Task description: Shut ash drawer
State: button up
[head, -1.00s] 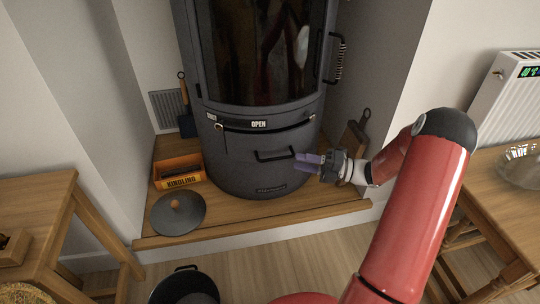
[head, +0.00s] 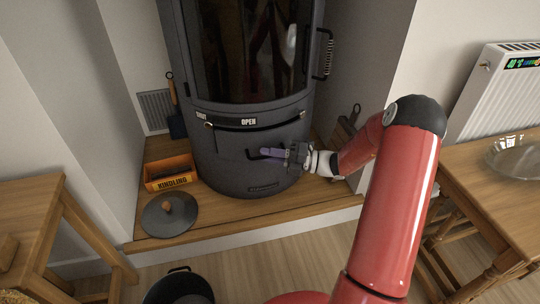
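The ash drawer (head: 235,172) is the dark grey curved lower front of the stove (head: 213,135), with a black bar handle (head: 250,154) across it. Its front looks close to flush with the stove body; I cannot tell whether a small gap remains. My gripper (head: 268,153) is at the handle, coming in from the right. Its purple fingers overlap the right part of the handle and hide it. I cannot tell whether they touch the handle or are closed on it.
An orange kindling box (head: 170,184) and a round dark lid (head: 155,221) sit on the wooden hearth (head: 230,225), left of the stove. A black pot (head: 180,287) stands below the hearth. Wooden tables flank the left (head: 28,205) and right (head: 490,195).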

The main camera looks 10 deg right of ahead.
grip_shut()
jog(key=w+p, duration=0.2)
jog(key=shift+w+r, duration=0.1)
jog(key=shift+w, duration=0.2)
jog(key=shift+o, duration=1.9)
grip_release()
